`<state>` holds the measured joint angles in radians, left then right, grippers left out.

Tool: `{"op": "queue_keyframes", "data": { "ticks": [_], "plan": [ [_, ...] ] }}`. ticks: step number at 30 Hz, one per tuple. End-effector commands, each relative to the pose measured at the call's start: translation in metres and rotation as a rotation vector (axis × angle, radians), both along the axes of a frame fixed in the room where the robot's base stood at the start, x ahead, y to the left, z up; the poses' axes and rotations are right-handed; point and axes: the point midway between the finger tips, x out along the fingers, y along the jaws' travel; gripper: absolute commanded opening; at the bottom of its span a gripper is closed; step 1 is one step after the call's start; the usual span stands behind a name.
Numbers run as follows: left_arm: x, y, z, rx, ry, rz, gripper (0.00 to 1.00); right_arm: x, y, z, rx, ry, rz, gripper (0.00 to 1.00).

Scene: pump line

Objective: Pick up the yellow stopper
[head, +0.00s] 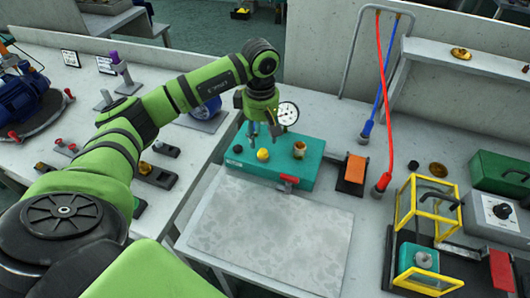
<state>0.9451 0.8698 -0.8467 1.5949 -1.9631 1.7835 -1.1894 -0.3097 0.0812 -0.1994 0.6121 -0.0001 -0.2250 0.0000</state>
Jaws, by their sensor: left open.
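The yellow stopper (263,154) is a small rounded piece on the top of a teal block (235,168), left of its middle. My left gripper (264,138) is above and slightly behind it in the picture, pointing down, open and empty. A gap shows between the gripper and the stopper. The gripper's fingers are small and partly lost against the block and a blue part behind them. My right gripper is not in view.
A round white gauge (287,113) shows close beside the gripper, and a brass fitting (299,149) stands on the block right of the stopper. Red and blue hoses (381,90) hang at right. A yellow-framed cage (437,207) stands front right. The grey mat (265,235) is clear.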

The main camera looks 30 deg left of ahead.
Motion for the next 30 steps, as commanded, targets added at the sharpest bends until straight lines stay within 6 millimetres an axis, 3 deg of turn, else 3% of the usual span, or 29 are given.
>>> {"op": "queue_keyframes", "data": {
  "ticks": [2,5,9,13,19,21,24,30],
  "plan": [
    [-0.001,-0.002,-0.006,0.000,0.004,-0.001,0.52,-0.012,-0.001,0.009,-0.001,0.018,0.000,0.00],
    [-0.003,-0.005,-0.021,-0.001,0.006,0.000,0.52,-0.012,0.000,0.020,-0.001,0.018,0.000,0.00],
    [-0.003,-0.006,-0.042,-0.002,0.003,0.001,0.52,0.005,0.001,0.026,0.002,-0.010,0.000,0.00],
    [-0.002,-0.005,-0.051,-0.001,0.001,0.000,0.52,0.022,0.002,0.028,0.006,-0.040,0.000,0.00],
    [-0.002,-0.005,-0.053,-0.001,-0.001,0.000,0.52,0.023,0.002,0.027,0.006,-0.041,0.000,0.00],
    [-0.002,-0.005,-0.052,-0.001,0.000,0.000,0.32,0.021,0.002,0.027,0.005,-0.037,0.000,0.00],
    [-0.002,-0.005,-0.052,-0.001,0.000,0.000,0.10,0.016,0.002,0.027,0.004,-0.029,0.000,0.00],
    [-0.002,-0.005,-0.053,-0.001,0.000,0.000,0.08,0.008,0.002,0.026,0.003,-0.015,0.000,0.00]
  ]
}}
